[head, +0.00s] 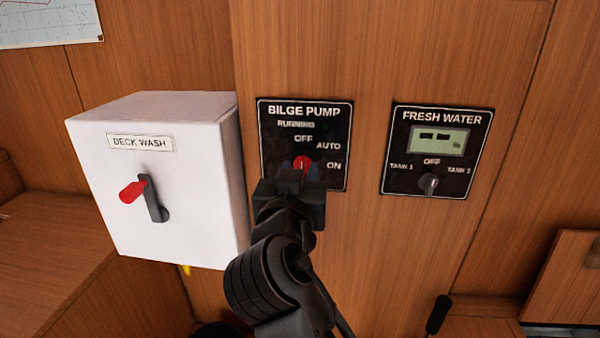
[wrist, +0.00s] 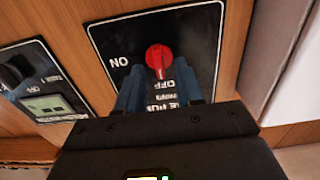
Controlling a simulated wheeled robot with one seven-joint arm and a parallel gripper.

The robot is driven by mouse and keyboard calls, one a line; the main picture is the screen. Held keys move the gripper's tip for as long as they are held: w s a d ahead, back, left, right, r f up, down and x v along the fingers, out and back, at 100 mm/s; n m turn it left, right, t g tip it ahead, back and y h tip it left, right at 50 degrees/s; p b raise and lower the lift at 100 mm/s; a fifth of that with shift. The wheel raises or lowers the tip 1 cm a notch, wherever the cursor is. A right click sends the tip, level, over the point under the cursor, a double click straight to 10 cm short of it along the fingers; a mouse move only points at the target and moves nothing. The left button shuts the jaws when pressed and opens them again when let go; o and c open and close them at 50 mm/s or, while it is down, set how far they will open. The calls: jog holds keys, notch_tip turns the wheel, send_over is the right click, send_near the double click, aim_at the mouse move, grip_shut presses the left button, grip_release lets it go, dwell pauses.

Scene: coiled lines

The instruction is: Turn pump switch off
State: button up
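The black BILGE PUMP panel (head: 273,150) is on the wood wall, with labels RUNNING, OFF, AUTO and ON. Its red switch knob (head: 302,162) shows just above my gripper (head: 301,172) in the head view. The knob's light mark appears to point up towards OFF. In the wrist view the panel (wrist: 205,30) is upside down, and the red knob (wrist: 159,57) lies between the lines of my two blue fingers (wrist: 159,82). The fingers are apart, with a gap on each side of the knob. Whether the fingertips reach past its face is unclear.
A white DECK WASH box (head: 100,190) with a red-tipped lever (head: 133,191) juts out to the left. A FRESH WATER panel (head: 400,150) with a small grey knob (head: 428,183) is to the right. Bare wood wall separates the two panels.

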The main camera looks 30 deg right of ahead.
jog(key=v, duration=0.6)
jog(key=shift+s+a+b, duration=0.2)
jog(key=shift+s+b, duration=0.1)
jog(key=shift+b, duration=0.15)
jog(key=shift+f, duration=0.1)
jog(key=s+d+f+n+y+p, duration=0.1)
jog(key=s+d+f+n+y, duration=0.1)
jog(key=s+f+n+y, duration=1.05)
jog(key=s+d+m+h, duration=0.1)
jog(key=s+m, duration=0.2)
jog(key=s, duration=0.9)
jog(key=s+d+f+m+h+p, duration=0.1)
jog(key=s+m, duration=0.2)
jog(key=s, duration=0.9)
jog(key=shift+s+d, duration=0.25)
jog(key=shift+s, duration=0.1)
jog(key=shift+s+f+h, duration=0.1)
jog(key=shift+s+h, duration=0.05)
jog(key=shift+h, duration=0.1)
